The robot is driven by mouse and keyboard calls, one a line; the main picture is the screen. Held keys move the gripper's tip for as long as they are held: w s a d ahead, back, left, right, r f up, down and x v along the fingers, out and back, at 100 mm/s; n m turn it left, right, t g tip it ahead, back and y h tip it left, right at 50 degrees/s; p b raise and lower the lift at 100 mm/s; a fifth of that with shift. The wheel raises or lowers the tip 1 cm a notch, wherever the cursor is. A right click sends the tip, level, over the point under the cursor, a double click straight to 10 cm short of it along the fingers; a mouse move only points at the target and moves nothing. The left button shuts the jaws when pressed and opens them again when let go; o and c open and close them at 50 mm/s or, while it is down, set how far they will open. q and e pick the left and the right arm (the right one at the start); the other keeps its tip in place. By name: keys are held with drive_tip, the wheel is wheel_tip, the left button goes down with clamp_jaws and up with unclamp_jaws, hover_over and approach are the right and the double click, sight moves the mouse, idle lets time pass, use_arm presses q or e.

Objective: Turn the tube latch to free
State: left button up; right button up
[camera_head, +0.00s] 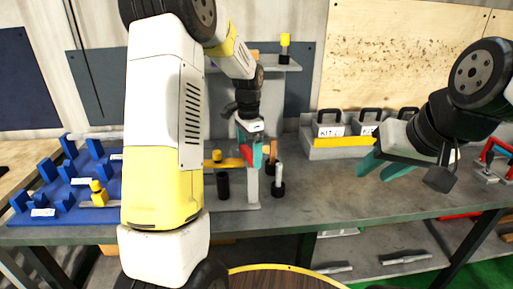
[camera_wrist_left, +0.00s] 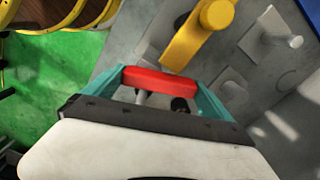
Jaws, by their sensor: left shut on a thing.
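The tube latch appears to be the red bar (camera_wrist_left: 160,82) seen in the left wrist view, spanning between my teal left fingers; its red also shows in the head view (camera_head: 246,155). My left gripper (camera_head: 252,146) is shut on this red bar at the grinder fixture in the middle of the bench; its fingers also show in the left wrist view (camera_wrist_left: 165,95). A yellow lever (camera_wrist_left: 200,38) with a round knob lies just beyond the bar. The latch's mount is partly hidden by my gripper. My right gripper (camera_head: 384,167) is open and empty, over the bench at the right.
A blue rack (camera_head: 62,214) stands at the left of the grey bench (camera_head: 330,195). Black-handled boxes (camera_head: 330,125) sit in a grey tray at the back. A black cylinder (camera_head: 223,185) stands left of the fixture. The bench front between fixture and right gripper is clear.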

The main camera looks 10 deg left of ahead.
sight(251, 151)
use_arm(q)
drive_tip(key=shift+w+d+m, duration=0.1)
drive_tip(key=shift+d+m, duration=0.05)
drive_tip(key=shift+m, duration=0.55)
drive_tip(key=shift+w+d+m, duration=0.1)
drive_tip(key=shift+m, duration=0.6)
drive_tip(key=o, duration=1.7)
drive_tip(key=shift+r, duration=0.1)
wheel_tip(251, 151, up, 8)
drive_tip(key=shift+f, duration=0.25)
drive_tip(key=shift+r, duration=0.1)
